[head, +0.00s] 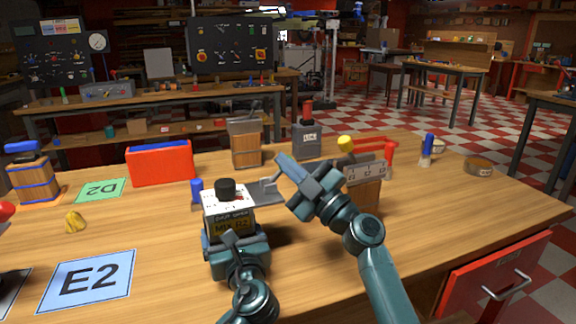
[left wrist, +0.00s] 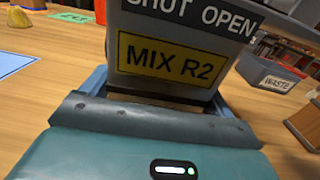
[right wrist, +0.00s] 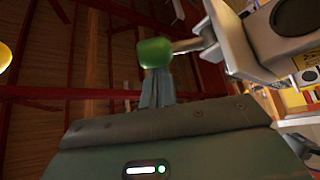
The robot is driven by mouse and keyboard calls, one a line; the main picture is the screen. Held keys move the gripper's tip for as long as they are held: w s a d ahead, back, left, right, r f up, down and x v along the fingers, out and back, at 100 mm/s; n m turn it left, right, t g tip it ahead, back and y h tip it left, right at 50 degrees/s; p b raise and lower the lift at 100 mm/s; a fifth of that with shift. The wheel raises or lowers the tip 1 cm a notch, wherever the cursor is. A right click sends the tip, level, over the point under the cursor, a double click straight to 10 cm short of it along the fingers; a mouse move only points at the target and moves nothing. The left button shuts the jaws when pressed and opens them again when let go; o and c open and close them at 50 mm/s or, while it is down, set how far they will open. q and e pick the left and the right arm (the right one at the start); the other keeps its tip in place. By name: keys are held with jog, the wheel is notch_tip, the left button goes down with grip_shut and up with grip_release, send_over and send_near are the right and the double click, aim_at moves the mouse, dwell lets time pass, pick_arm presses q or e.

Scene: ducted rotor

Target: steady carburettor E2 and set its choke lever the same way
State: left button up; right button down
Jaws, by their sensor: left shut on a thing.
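My right gripper (head: 290,178) is at the carburettor's right. In the right wrist view a green knob (right wrist: 154,52) on a metal rod is at my right fingertips (right wrist: 157,88), which look closed together; contact is unclear.
A metal part on a wooden block (head: 365,190) stands close behind my right gripper. The green D2 card (head: 102,190) lies left. The front right tabletop is clear.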

jog(key=shift+w+d+f, duration=0.4)
jog(key=shift+d+f, duration=0.2)
jog(key=shift+f, duration=0.3)
notch_tip(320, 180, up, 4)
jog(key=s+a+f, duration=0.1)
jog(key=s+a, duration=0.1)
jog(key=v, duration=1)
jog(key=shift+s+a, duration=0.2)
jog(key=shift+s, duration=0.05)
jog(key=shift+r, duration=0.15)
pick_arm(q)
jog(key=o, duration=1)
jog(key=shift+s, duration=0.1)
